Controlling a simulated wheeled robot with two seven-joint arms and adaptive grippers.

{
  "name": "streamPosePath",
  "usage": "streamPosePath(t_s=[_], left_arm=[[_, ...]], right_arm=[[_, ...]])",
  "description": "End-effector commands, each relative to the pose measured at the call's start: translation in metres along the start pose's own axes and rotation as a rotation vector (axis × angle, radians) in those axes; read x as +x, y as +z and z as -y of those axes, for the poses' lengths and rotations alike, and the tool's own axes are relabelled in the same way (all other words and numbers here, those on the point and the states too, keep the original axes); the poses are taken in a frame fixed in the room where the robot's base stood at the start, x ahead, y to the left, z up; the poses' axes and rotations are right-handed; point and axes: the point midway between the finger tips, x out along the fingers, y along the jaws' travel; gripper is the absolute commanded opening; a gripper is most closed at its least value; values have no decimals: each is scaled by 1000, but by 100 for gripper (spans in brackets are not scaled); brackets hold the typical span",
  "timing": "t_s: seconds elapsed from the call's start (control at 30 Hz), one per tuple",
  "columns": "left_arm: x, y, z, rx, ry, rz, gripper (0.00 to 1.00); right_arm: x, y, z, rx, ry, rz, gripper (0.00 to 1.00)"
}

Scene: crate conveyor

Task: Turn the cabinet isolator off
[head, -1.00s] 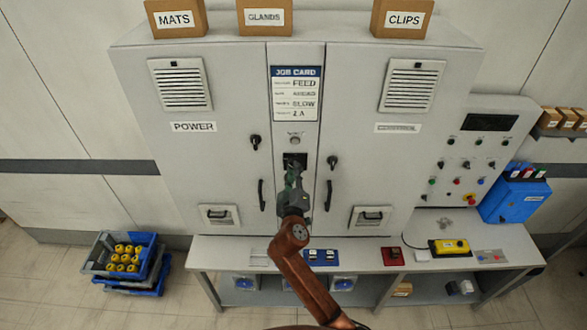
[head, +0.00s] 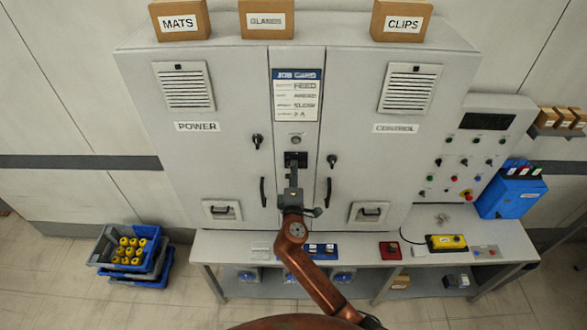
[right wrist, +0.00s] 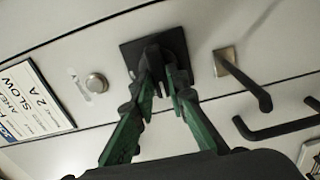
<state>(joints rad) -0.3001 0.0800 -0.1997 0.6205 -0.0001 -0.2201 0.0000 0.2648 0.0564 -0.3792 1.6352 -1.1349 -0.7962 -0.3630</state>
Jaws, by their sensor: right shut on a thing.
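The cabinet isolator is a black square plate (head: 296,158) with a dark handle, on the narrow middle strip of the grey cabinet (head: 225,90). In the right wrist view its black plate (right wrist: 135,54) shows behind my fingertips. My right gripper (head: 293,176) is in front of it, shut on the isolator handle. In the right wrist view the green-sided fingers of my right gripper (right wrist: 162,78) converge on the handle and hide most of it. The handle's exact angle is hard to tell. My left gripper is not in view.
A job card (head: 297,95) and a round button (head: 296,140) sit above the isolator. Door knobs (head: 332,160) and bar handles (head: 263,191) flank it. Below is a bench (head: 225,247) with small devices. Crates of yellow parts (head: 150,268) stand at left.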

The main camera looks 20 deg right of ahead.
Motion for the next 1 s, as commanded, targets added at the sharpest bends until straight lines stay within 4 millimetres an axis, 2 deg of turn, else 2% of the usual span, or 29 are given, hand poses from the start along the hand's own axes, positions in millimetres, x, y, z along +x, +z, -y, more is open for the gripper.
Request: streamPosePath(t_s=[0.53,0.57,0.7,0.8,1.0], left_arm=[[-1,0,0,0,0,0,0],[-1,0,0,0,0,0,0],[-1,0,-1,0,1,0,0],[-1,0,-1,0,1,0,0],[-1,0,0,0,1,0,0]], right_arm=[[0,-1,1,-24,-1,-2,0],[0,-1,1,-24,-1,-2,15],[0,-1,1,-24,-1,-2,25],[0,0,1,-24,-1,-1,31],[0,0,0,-24,0,0,31]])
